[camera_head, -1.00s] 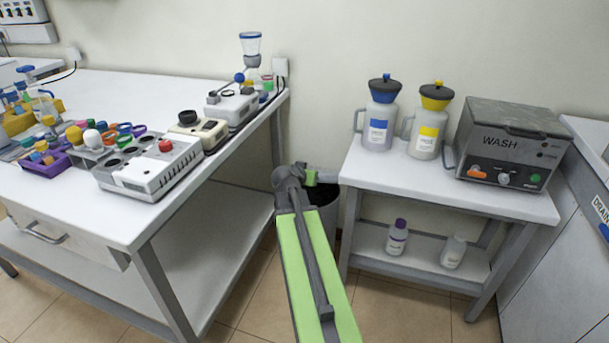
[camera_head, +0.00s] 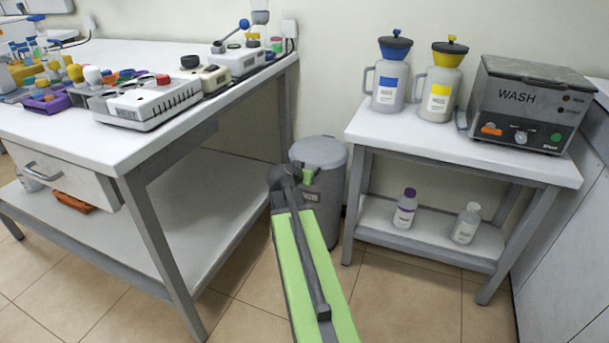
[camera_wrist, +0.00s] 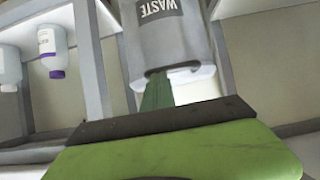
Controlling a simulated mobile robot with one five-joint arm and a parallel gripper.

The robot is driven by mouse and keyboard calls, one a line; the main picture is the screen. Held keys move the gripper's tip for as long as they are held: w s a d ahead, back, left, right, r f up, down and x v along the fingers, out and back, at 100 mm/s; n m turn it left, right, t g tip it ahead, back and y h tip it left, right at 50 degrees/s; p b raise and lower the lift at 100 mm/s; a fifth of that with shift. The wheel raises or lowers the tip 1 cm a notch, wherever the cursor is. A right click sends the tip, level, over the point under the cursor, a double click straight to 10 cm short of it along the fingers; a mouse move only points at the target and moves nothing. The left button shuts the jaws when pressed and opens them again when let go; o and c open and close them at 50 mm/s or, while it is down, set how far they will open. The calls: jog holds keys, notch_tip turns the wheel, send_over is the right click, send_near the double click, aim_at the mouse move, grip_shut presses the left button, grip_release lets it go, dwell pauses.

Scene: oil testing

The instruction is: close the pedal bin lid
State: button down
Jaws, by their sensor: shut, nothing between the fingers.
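The grey pedal bin (camera_head: 323,200) stands on the floor between the bench and the small table in the head view. Its round grey lid (camera_head: 320,152) lies flat over the top, with no dark opening showing. My gripper (camera_head: 309,177) is shut and empty at the near upper side of the bin, close to the lid's front edge. Whether it touches is unclear. In the wrist view the bin (camera_wrist: 178,42) appears upside down with its WASTE label, and my green gripper fingers (camera_wrist: 157,92) are in front of its rim. The pedal is hidden.
The white bench (camera_head: 170,130) is on the left, with instruments on top. The small table (camera_head: 440,140) on the right holds two jugs and the WASH unit (camera_head: 530,100), with two bottles on its lower shelf. Tiled floor (camera_head: 400,290) is clear in front.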

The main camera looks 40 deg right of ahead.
jog(key=shift+s+a+f+b, duration=0.1)
jog(key=shift+f+b, duration=0.2)
jog(key=shift+f, duration=0.2)
jog(key=shift+s+a+f+b, duration=0.1)
jog(key=shift+f+b, duration=0.2)
jog(key=shift+f, duration=0.15)
jog(key=shift+d, duration=0.1)
